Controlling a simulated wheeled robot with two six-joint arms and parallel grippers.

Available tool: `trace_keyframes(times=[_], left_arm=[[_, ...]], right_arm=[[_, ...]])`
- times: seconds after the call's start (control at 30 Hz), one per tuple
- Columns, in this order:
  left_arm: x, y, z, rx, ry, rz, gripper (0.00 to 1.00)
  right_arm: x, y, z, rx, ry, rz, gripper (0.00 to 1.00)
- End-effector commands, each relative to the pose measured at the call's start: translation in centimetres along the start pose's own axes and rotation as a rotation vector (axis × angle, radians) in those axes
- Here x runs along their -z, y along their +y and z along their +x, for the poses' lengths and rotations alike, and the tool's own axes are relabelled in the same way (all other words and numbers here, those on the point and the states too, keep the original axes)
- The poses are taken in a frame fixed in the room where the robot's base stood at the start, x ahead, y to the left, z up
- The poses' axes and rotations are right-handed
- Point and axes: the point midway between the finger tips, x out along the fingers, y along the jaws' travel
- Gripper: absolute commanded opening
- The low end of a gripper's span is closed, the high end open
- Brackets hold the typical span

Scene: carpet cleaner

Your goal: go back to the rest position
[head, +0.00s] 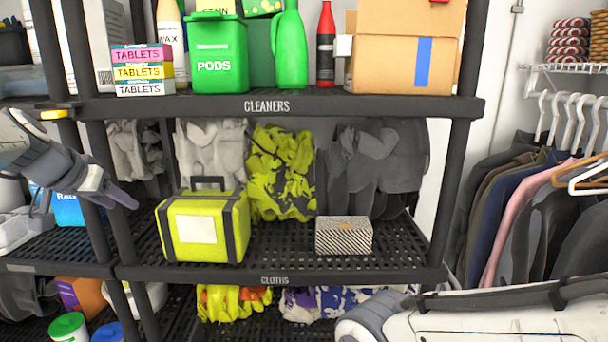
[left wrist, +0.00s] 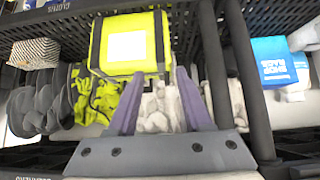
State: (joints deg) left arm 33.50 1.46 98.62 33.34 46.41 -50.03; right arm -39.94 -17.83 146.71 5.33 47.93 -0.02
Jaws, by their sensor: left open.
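My left gripper (head: 112,194) is at the left of the head view, in front of the left shelf post. It is open and empty. In the left wrist view its two purple-grey fingers (left wrist: 160,75) stand apart. A yellow-green case (head: 205,228) with dark straps and a white label stands on the middle shelf, right of the gripper. The case also shows beyond the fingertips in the left wrist view (left wrist: 128,45), which looks upside down; the head view shows the gripper apart from it. My right gripper is not in view.
The dark shelf rack (head: 300,106) has upright posts near my left gripper. A patterned box (head: 343,236) stands right of the case, with gloves hanging behind. A blue box (head: 68,208) is behind the gripper. Clothes (head: 520,215) hang at right. A large white-grey shape fills the lower right.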

Motion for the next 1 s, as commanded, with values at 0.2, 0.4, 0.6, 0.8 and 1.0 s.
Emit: trace_keyframes(times=[0.2, 0.4, 0.6, 0.8, 1.0], left_arm=[[-0.9, 4.4, 1.3, -0.059, -0.045, 0.022, 0.50], [-2.8, 9.4, 2.3, -0.124, -0.110, 0.045, 0.50], [-6.6, 16.6, 2.9, -0.210, -0.216, 0.092, 0.50], [-15.6, 26.6, 1.5, -0.312, -0.408, 0.213, 0.50], [-27.0, 32.2, -2.3, -0.345, -0.603, 0.392, 0.50]], right_arm=[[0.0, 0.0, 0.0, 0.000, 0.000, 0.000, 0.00], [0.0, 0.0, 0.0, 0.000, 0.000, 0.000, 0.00], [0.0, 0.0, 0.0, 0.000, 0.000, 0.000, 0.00], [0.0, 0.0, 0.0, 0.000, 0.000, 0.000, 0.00], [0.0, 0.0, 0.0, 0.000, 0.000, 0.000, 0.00]])
